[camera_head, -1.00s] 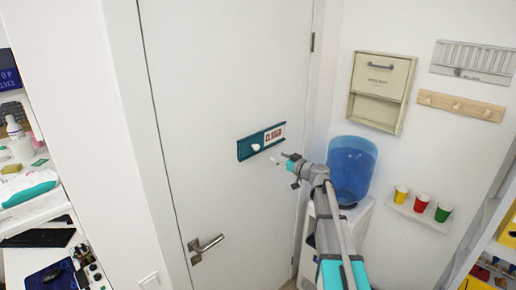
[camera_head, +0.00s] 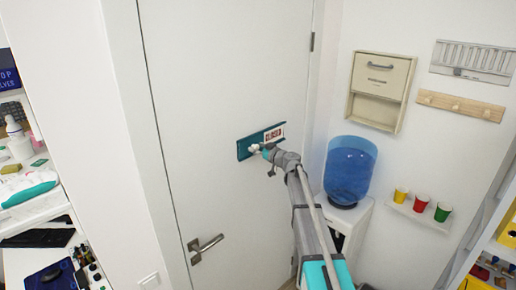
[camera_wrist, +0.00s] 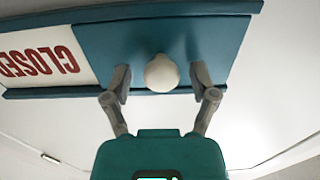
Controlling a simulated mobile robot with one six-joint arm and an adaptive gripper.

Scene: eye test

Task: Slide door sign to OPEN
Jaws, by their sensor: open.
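The door sign is a teal rail (camera_head: 243,150) on the white door, with a white panel lettered in red (camera_head: 274,134) at its right end in the head view. In the wrist view the panel (camera_wrist: 40,55) reads CLOSED, upside down, at the left of the teal rail (camera_wrist: 225,45). A round white knob (camera_wrist: 161,73) stands out from the teal part beside the panel. My gripper (camera_wrist: 162,85) is open, with one finger on each side of the knob and gaps visible. In the head view my gripper (camera_head: 257,149) is at the sign and partly covers the knob.
A metal door handle (camera_head: 206,246) is below the sign. To the right stand a blue water jug (camera_head: 350,170) on a white dispenser and a shelf with coloured cups (camera_head: 421,203). A beige wall box (camera_head: 381,88) hangs above. The door around the sign is clear.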

